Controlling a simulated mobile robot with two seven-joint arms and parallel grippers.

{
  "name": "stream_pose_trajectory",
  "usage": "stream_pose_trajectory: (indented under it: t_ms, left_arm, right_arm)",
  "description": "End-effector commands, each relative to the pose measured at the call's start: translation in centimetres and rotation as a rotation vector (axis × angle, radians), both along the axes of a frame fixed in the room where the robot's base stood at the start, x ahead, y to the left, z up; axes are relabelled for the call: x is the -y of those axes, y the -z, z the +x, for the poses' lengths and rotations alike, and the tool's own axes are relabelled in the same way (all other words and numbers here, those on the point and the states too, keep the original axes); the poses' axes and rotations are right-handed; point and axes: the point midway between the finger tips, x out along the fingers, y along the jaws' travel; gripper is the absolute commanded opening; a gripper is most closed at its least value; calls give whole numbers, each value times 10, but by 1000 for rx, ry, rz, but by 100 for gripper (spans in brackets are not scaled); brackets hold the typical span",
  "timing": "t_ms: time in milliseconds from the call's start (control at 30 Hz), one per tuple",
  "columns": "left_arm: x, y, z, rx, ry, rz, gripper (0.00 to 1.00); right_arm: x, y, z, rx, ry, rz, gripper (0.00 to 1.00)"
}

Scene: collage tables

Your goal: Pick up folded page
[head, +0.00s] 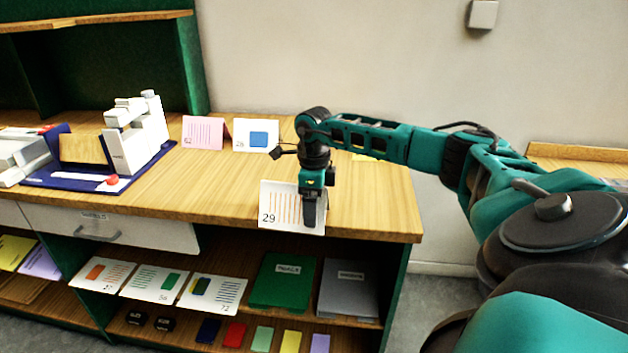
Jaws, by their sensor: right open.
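Several folded pages stand on the wooden table. A white page marked 29 (277,206) stands near the table's front edge, with orange lines on it. My right gripper (309,215) points down in front of this page and covers its right part. The gripper is open; whether its fingers touch the page or straddle it cannot be told. A pink page marked 62 (204,133) and a white page with a blue block (256,136) stand further back. My left gripper is not in view.
A white device on a blue base (85,176) stands on the table's left. The shelf below holds several cards, a green folder (284,281) and a grey folder (349,290). The wooden tabletop (205,190) is clear between device and page 29.

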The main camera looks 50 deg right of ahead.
Motion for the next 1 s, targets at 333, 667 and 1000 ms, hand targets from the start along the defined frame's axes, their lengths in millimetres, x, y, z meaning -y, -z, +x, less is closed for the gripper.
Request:
stream_pose_trajectory:
  t_ms: [333, 667, 1000]
  left_arm:
    - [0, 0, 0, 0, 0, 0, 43]
    - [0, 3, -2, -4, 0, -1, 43]
    - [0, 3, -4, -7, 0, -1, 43]
  right_arm:
    - [0, 0, 0, -1, 0, -1, 100]
    - [0, -23, 1, 4, 0, -1, 100]
    - [0, -98, 1, 4, 0, 0, 100]
